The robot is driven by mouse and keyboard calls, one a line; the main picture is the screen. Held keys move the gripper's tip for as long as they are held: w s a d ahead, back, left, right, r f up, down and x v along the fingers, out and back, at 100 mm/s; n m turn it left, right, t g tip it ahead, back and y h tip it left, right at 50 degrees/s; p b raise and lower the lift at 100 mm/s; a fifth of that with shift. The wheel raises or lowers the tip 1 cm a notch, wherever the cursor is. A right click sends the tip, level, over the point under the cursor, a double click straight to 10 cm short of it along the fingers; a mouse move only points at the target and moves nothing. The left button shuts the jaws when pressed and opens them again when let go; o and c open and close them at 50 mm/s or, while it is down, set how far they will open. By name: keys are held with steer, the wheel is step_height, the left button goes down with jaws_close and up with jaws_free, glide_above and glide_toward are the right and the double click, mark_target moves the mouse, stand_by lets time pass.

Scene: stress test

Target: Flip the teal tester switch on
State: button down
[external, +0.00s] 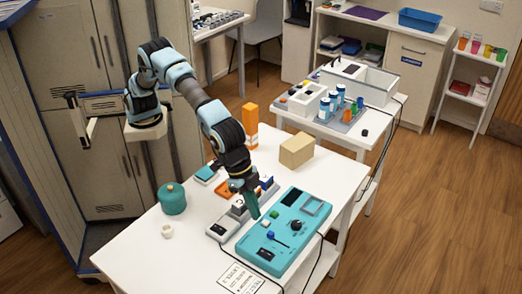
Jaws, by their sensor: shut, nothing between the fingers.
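The teal tester (262,239) lies flat on the white table. It has a dark screen at its far end, a grey-framed window, a black round knob (296,226), and small coloured controls. A blue lever-like control (277,238) sits near its middle left; I cannot tell which way it is set. My gripper (252,214) points down with its fingers shut and empty, at the tester's left edge, behind and left of the blue control. Whether the fingertips touch anything is too small to tell.
A grey device (223,228) and small blocks stand close left of the tester. A teal canister (172,198), a white cup (167,231), a tan box (297,150) and an orange box (250,125) are around. A paper label (240,278) lies at the front.

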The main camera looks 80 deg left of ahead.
mark_target(269, 254)
steer(key=p+x, duration=0.1)
steer(key=x, duration=0.3)
steer(key=p+x, duration=0.2)
steer(key=x, duration=0.3)
steer(key=p+x, duration=0.1)
steer(key=x, duration=0.3)
steer(key=shift+s+a+f, duration=0.15)
steer(key=shift+a+f, duration=0.05)
steer(key=shift+f, duration=0.35)
steer(key=shift+d+f+b, duration=0.15)
steer(key=shift+f+b, duration=0.2)
steer(key=shift+f, duration=0.05)
steer(key=shift+r, duration=0.1)
